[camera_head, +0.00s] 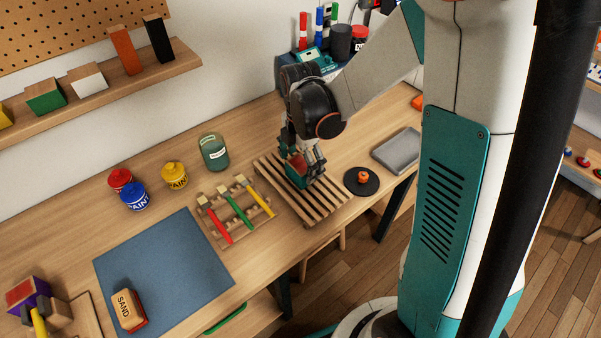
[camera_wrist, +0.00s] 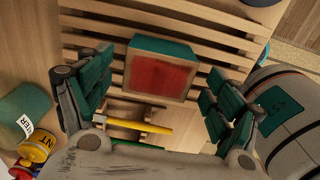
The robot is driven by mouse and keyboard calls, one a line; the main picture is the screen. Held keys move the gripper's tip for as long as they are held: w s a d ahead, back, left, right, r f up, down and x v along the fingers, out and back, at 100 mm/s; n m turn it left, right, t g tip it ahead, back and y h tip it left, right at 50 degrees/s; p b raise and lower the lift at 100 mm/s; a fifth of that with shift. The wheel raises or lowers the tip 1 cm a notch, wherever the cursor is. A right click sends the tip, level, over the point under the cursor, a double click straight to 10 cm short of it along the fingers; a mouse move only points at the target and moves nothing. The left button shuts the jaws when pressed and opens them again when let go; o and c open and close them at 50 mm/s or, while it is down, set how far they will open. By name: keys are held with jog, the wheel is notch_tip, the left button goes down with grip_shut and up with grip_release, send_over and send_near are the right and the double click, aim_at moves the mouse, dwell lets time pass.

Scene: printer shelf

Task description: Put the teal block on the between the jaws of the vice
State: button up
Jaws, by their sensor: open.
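The teal block (camera_wrist: 161,68) has teal sides and a red, wood-rimmed face in the wrist view. It lies on the slatted wooden rack and also shows in the head view (camera_head: 297,166), partly hidden by my gripper (camera_head: 304,164). My gripper is open, with its fingers on either side of the block and gaps visible in the wrist view. At the lower left of the head view is what looks like the vice (camera_head: 58,316), cut off by the frame edge. A purple-and-red piece (camera_head: 27,294) and a yellow bar sit at it.
The slatted rack (camera_head: 325,203) stands beside a tool holder (camera_head: 235,213) with red, green and yellow hammers. Paint tins (camera_head: 173,176) and a jar (camera_head: 213,152) stand behind. A blue mat (camera_head: 165,270) with a sanding block (camera_head: 127,309) lies toward the vice.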

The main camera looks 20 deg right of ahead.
aim_at(300, 164)
notch_tip(300, 164, down, 4)
jog(key=shift+w+r+b, duration=0.1)
jog(key=shift+r+b, duration=0.15)
jog(key=shift+b, duration=0.3)
jog(key=shift+r, duration=0.1)
jog(key=c, duration=1.3)
jog(key=shift+r, duration=0.15)
